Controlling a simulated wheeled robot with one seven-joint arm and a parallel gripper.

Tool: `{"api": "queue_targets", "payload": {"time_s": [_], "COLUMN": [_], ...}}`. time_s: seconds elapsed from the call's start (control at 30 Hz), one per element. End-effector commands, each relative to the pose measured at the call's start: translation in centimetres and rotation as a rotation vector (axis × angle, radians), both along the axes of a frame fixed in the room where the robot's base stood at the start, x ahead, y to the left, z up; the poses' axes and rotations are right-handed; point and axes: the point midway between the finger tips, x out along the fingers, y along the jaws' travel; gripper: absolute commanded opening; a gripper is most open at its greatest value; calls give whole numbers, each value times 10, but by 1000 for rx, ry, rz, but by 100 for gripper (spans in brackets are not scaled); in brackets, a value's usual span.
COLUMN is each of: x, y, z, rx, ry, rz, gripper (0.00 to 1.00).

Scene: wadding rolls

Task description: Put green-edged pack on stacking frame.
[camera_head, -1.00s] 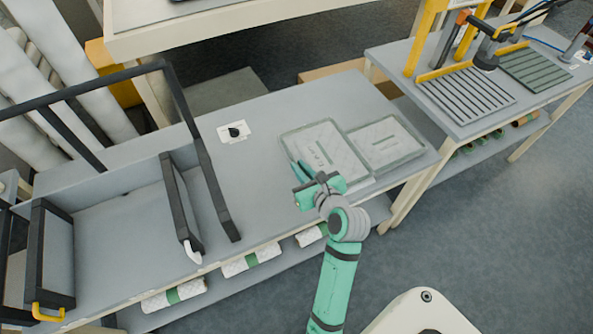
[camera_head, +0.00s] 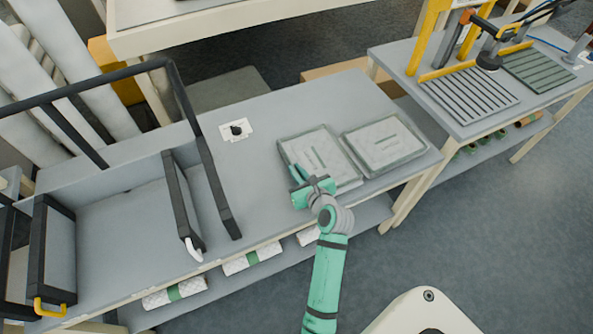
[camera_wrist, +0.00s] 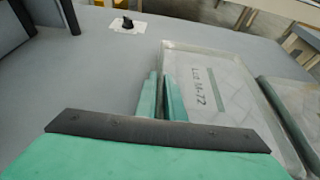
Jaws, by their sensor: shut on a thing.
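A flat, clear-wrapped pack (camera_head: 325,150) with a grey-green rim lies at the table's middle. In the wrist view this pack (camera_wrist: 212,70) shows a "Lot M-72" label and a green stripe. My gripper (camera_head: 298,172) is shut on its left edge; in the wrist view my gripper's fingers (camera_wrist: 161,85) are close together there. A second similar pack (camera_head: 385,146) lies just to the right. A black frame (camera_head: 205,150) with upright grey panels stands at the left of the table. I cannot tell for sure whether it is the stacking frame.
A card with a black knob (camera_head: 236,131) lies behind and left of the packs. Bare table (camera_head: 255,185) lies between the black frame and the packs. Slatted racks (camera_head: 470,97) stand on the right table. Rolls (camera_head: 175,292) lie on the shelf below.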

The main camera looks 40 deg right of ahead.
Motion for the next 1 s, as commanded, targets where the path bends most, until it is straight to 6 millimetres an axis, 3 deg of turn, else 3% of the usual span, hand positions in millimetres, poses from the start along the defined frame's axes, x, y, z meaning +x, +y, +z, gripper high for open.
{"api": "queue_targets", "payload": {"time_s": [0.17,0.2,0.27,0.67,1.0], "x": [0,0,0,-3,-56], "y": [0,0,0,0,14], "z": [-2,-3,-3,2,24], "rx": [0,2,1,-1,1], "ry": [0,1,0,-1,0], "rz": [1,1,0,-1,-1], "gripper": [0,13,27,27,27]}}
